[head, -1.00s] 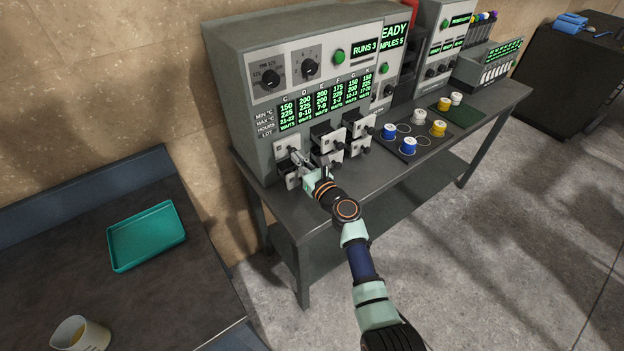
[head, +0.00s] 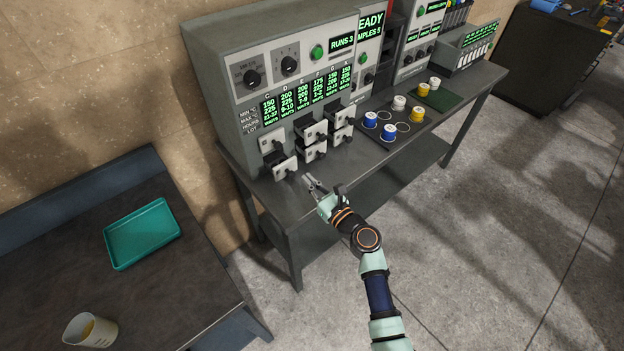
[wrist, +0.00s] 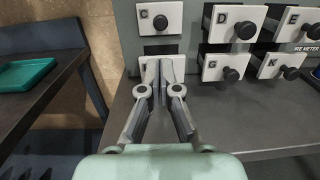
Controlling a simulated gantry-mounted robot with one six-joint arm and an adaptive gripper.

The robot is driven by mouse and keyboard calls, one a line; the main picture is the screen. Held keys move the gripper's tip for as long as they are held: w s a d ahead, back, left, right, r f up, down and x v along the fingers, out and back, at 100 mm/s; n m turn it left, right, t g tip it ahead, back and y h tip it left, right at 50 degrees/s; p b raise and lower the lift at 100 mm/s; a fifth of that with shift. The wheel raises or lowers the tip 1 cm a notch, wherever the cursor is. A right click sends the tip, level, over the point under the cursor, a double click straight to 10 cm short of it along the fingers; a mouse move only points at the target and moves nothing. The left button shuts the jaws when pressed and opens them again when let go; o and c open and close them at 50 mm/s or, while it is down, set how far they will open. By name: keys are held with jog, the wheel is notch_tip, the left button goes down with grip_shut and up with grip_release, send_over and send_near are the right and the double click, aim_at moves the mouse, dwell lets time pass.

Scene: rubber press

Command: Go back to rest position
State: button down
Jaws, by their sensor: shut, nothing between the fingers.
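My gripper (head: 309,183) is in front of the press machine (head: 225,85), close to its lower-left drawer (head: 284,166) and clear of it in the head view. The fingers are shut with nothing between them. In the wrist view my gripper (wrist: 161,85) points at the machine's front, and its fingers cover much of the lower-left drawer, including its knob. That drawer sticks out from the machine. The drawer marked C (wrist: 159,19) sits above it. Drawers D (wrist: 236,22) and E (wrist: 292,22) are at the right, with two more below them standing out from the front.
The machine stands on a grey bench (head: 340,178). White, blue and yellow containers rest on a dark mat (head: 392,146) at the right. A separate table at the left holds a teal tray (head: 142,234) and a white cup (head: 88,331). Open floor lies in front.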

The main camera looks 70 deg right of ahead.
jog(key=shift+s+a, duration=0.2)
jog(key=shift+s, duration=0.1)
jog(key=w+a+r+n+y, duration=0.3)
jog(key=w+a+n+y, duration=0.25)
jog(key=a+n, duration=0.55)
jog(key=w+a+r+n+y, duration=0.35)
jog(key=w+a+n, duration=0.45)
jog(key=a, duration=0.5)
jog(key=s+a+r+n+g+y, duration=0.2)
jog(key=a+n+g, duration=0.1)
jog(key=a+n, duration=1.2)
jog(key=s+a+r+n+h, duration=0.1)
jog(key=s+a+r+n, duration=0.3)
jog(key=s+a+n, duration=0.35)
notch_tip(320, 180, up, 27)
jog(key=p, duration=2.6)
jog(key=shift+w+h+p, duration=0.15)
jog(key=shift+h+p, duration=0.15)
jog(key=shift+h, duration=0.1)
